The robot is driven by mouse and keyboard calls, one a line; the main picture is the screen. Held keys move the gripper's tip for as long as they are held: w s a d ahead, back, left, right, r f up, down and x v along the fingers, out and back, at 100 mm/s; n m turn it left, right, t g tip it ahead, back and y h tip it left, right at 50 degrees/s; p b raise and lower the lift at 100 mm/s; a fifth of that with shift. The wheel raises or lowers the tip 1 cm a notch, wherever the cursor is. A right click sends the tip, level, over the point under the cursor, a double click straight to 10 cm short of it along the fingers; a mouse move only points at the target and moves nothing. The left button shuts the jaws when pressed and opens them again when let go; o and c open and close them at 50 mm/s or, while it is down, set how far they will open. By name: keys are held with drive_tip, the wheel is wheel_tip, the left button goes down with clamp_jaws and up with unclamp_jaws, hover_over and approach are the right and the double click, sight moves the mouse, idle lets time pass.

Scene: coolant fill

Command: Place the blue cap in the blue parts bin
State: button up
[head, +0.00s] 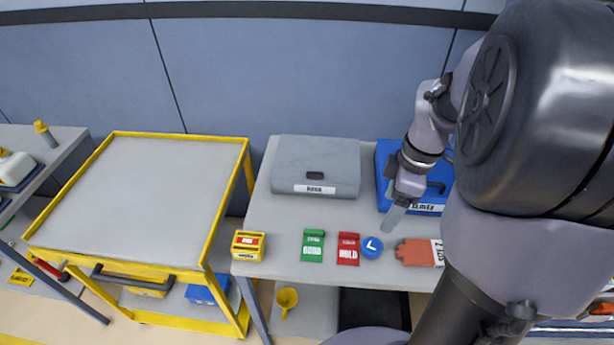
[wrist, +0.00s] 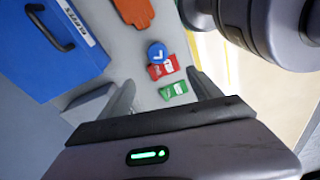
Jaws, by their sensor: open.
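The blue cap (head: 372,247) appears to be the small round blue disc with a white mark, lying on the grey table beside the red HOLD card. In the wrist view the blue cap (wrist: 157,53) shows beyond the fingertips, touching or close to the red card. My gripper (head: 396,212) is above the table, up and to the right of the cap. In the wrist view my gripper (wrist: 165,90) is open, with nothing between its fingers. A blue box (head: 209,290) sits low under the yellow cart; I cannot tell if it is the blue parts bin.
A blue case (head: 385,160) with a handle stands behind my gripper, and a grey case (head: 316,167) stands left of it. Green card (head: 313,246), red card (head: 348,248), orange glove (head: 413,252) and yellow box (head: 248,246) line the front edge. The yellow cart's top (head: 140,185) is bare.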

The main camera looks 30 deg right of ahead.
drive_tip(key=b, duration=0.6)
hover_over(372, 246)
drive_tip(key=f, duration=1.1)
drive_tip(key=shift+s+d+f, duration=0.25)
drive_tip(key=shift+d+f, duration=0.05)
drive_tip(key=shift+f, duration=0.1)
drive_tip(key=f+b, duration=0.1)
drive_tip(key=f, duration=0.1)
drive_tip(key=f+b, duration=0.1)
drive_tip(key=f, duration=0.1)
drive_tip(key=f+b, duration=0.1)
drive_tip(key=shift+w+a+f, duration=0.25)
drive_tip(key=shift+w+f, duration=0.05)
drive_tip(key=shift+f, duration=0.1)
drive_tip(key=shift+r, duration=0.15)
